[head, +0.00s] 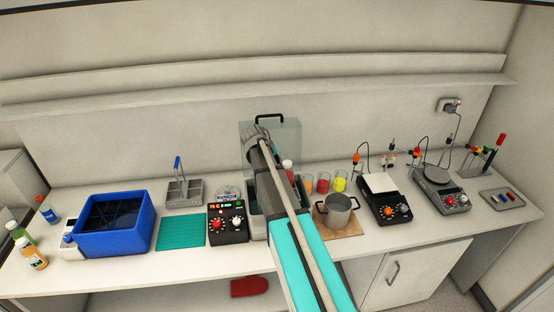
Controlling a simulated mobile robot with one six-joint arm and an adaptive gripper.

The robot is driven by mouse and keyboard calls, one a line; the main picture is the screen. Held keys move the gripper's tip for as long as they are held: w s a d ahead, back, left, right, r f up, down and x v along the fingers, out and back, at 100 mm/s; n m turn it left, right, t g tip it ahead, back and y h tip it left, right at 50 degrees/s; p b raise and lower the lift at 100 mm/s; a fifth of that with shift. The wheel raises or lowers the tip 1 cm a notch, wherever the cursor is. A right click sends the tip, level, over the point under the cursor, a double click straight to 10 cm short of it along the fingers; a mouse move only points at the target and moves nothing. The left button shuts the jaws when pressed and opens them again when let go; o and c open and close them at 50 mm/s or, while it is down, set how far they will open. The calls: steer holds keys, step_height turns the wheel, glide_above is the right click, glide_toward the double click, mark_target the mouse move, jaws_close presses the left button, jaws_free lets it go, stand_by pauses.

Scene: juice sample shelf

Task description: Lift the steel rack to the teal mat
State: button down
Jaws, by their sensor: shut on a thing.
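The teal mat (181,230) lies flat on the bench, bare, between the blue crate and the water bath's control box. My arm crosses the middle of the head view and ends over the water bath (258,232). My gripper is hidden behind the arm, so neither its jaws nor anything in them shows. A grey metal divided holder (183,191) with a blue upright piece stands behind the mat; I cannot tell whether it is the steel rack. No other rack can be made out, and much of the bath's inside is covered by my arm.
The bath's clear lid (284,132) stands open behind my arm. The control box (228,221) borders the mat on the right, the blue crate (113,228) on the left. A steel pot (336,210), coloured beakers (323,183) and a hotplate (383,201) stand to the right.

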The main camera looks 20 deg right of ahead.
steer(key=shift+r, duration=0.1)
steer(key=shift+r+p, duration=2.8)
steer(key=shift+a, duration=0.1)
steer(key=w+a, duration=0.2)
steer(key=a, duration=0.8)
steer(key=shift+w+a, duration=0.2)
steer(key=shift+w, duration=0.2)
steer(key=w+a, duration=0.2)
steer(key=a, duration=0.8)
steer(key=shift+w+a, duration=0.25)
steer(key=shift+w, duration=0.15)
stand_by(0.8)
steer(key=shift+a, duration=0.2)
